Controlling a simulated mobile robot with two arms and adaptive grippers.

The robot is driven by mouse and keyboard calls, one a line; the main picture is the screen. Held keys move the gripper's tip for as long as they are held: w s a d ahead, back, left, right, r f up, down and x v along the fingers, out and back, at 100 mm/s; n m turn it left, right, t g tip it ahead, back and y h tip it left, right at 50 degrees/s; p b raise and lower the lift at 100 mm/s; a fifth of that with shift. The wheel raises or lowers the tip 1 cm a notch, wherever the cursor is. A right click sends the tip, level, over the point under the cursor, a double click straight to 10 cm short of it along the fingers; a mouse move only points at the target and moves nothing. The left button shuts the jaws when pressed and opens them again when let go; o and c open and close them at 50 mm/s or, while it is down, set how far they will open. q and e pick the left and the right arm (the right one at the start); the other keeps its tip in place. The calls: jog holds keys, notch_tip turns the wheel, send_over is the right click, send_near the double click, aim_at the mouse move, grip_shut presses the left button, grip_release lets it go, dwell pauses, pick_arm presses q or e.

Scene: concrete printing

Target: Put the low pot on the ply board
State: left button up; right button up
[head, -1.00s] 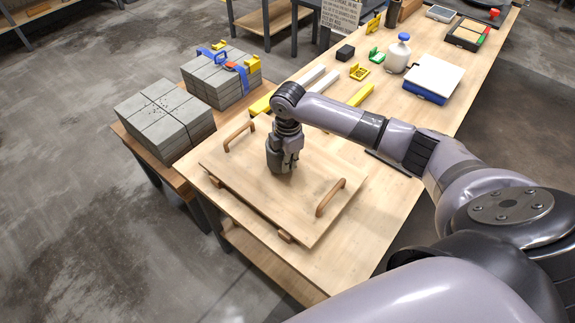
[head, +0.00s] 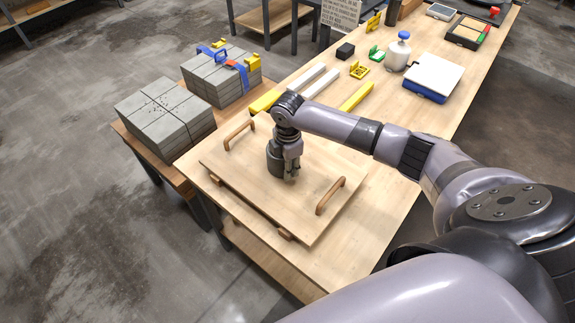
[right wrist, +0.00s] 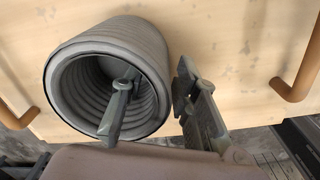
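The low pot (head: 273,158) is a grey, round, ribbed pot on the ply board (head: 245,185), partly hidden by my right gripper (head: 291,177). In the right wrist view the pot (right wrist: 145,45) shows its round mouth and ribbed inside, with board behind it. My right gripper (right wrist: 156,90) is open across the pot's wall. One finger is inside the mouth and the other is outside, with gaps visible between fingers and wall. The ply board has two wooden handles and lies on the table's near end. My left gripper is not in view.
Grey slab stacks (head: 165,115) stand on a lower bench to the left. The board's front part is clear.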

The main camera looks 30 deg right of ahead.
notch_tip(320, 180, up, 12)
jog(key=shift+s+r+b, duration=0.1)
jog(key=shift+b, duration=0.8)
